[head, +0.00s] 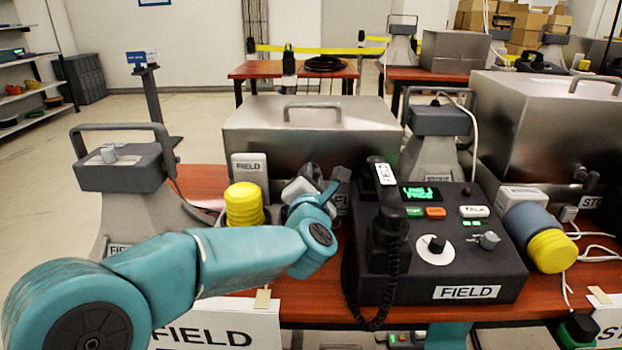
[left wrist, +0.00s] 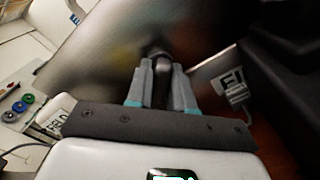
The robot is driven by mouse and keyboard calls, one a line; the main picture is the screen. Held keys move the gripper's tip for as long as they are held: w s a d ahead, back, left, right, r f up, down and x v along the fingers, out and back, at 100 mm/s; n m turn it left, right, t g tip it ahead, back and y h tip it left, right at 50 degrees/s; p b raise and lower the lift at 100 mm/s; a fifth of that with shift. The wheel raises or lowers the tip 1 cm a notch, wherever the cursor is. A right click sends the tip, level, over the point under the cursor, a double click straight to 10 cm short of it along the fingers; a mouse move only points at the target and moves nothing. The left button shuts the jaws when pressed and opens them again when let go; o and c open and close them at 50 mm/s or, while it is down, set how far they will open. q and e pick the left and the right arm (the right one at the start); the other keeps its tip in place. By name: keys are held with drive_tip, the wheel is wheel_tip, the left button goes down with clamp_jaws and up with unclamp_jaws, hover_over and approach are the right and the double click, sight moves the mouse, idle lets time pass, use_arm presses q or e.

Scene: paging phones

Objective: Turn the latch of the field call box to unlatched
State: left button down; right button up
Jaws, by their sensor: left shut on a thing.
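The field call box (head: 312,125) is a brushed-metal case with a top handle, standing on the red table behind the phone console. My left gripper (head: 328,186) is at its front face. In the left wrist view, the two grey fingers of my left gripper (left wrist: 161,88) are shut on the dark latch (left wrist: 158,56), one on each side. The metal face of the box fills the area behind. The fingers and arm hide much of the latch, so its turn angle is unclear. My right gripper is not in view.
The black FIELD phone console (head: 440,255) with its handset (head: 388,215) and coiled cord stands just right of my left gripper. A yellow cylinder (head: 243,205) stands close on the left. Another metal box (head: 540,125) stands at the right.

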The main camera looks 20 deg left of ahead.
use_arm(q)
drive_tip(key=m+p, duration=0.1)
drive_tip(key=m, duration=0.3)
drive_tip(key=shift+m, duration=0.3)
drive_tip(key=shift+m+p, duration=0.5)
drive_tip(key=shift+m, duration=1.4)
drive_tip(key=c, duration=1.1)
unclamp_jaws()
